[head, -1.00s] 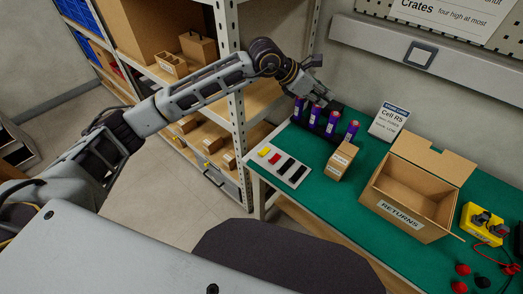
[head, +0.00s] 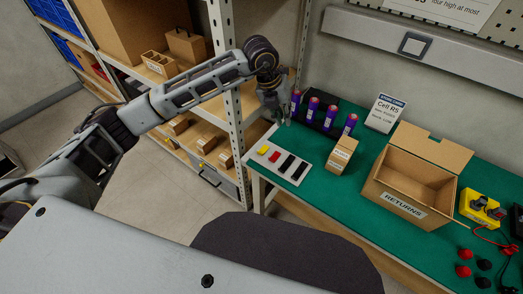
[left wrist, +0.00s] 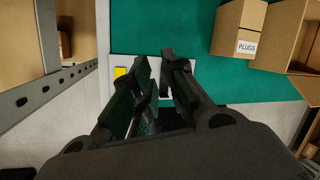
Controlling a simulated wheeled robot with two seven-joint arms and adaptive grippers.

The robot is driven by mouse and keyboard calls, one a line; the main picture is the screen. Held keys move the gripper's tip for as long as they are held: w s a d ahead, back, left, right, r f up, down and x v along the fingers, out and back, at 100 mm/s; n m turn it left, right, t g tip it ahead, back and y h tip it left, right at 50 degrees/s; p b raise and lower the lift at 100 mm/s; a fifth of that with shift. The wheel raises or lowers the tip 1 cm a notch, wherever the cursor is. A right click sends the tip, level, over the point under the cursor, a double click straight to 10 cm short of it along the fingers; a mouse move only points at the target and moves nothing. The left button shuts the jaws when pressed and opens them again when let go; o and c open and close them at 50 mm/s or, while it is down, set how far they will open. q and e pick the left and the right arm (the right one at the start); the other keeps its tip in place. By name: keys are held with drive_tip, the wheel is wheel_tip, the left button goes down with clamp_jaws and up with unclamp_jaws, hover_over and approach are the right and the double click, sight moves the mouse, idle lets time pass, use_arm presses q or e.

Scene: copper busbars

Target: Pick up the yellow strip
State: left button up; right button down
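The yellow strip (head: 263,150) lies at the left end of a light grey plate (head: 305,165), beside a red strip (head: 274,156) and two black strips (head: 292,167). My left gripper (head: 283,120) points down above the table's back left part, behind the plate. In the left wrist view the yellow strip (left wrist: 121,72) shows just left of the fingers, and the left gripper (left wrist: 156,60) is open, with nothing seen between its tips. The fingers hide much of the plate and the other strips. My right gripper is not in view.
Purple cells (head: 331,118) stand in a dark holder behind the plate. A small PLUGS box (head: 340,155) is to the right, then an open RETURNS box (head: 404,207). A metal shelf post (head: 232,110) rises close to my left arm.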

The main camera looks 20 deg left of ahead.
use_arm(q)
drive_tip(key=s+a+f+n+g+y, duration=0.1)
drive_tip(key=a+n, duration=0.5)
drive_tip(key=n, duration=0.7)
drive_tip(key=shift+s+a+f+g+y, duration=0.15)
drive_tip(key=shift+s+g+y, duration=0.45)
drive_tip(key=shift+s+y, duration=0.75)
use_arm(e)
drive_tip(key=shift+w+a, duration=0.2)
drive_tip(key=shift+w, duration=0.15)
use_arm(q)
drive_tip(key=shift+s, duration=0.1)
